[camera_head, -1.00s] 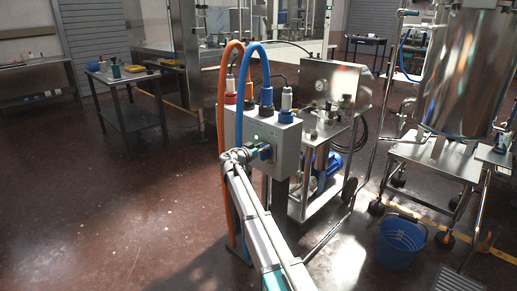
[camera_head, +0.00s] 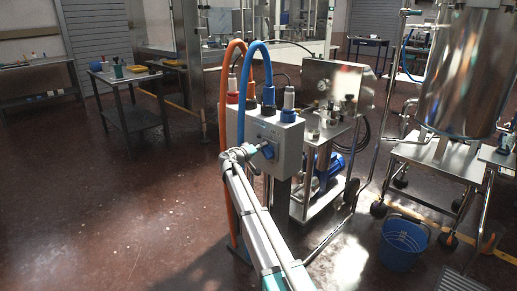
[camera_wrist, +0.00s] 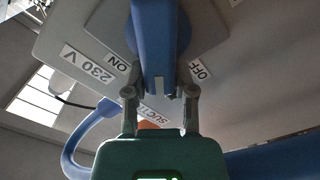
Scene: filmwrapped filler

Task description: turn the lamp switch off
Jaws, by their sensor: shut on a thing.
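A grey switch box (camera_head: 285,158) stands on a post in the middle of the head view, with a blue switch handle (camera_head: 267,151) on its front. My gripper (camera_head: 251,151) is at this handle. In the wrist view my gripper (camera_wrist: 160,93) has its two fingers on either side of the blue handle (camera_wrist: 157,40) and is shut on it. An ON label (camera_wrist: 117,64) is left of the handle and an OFF label (camera_wrist: 199,70) is right of it. A label starting "SUCTI" (camera_wrist: 153,115) is partly hidden by a finger.
Orange (camera_head: 226,130) and blue (camera_head: 268,62) hoses or cables arch over the box, close to my arm. A steel cart (camera_head: 330,125) stands behind it. A blue bucket (camera_head: 403,243) is on the floor at right. The floor at left is open.

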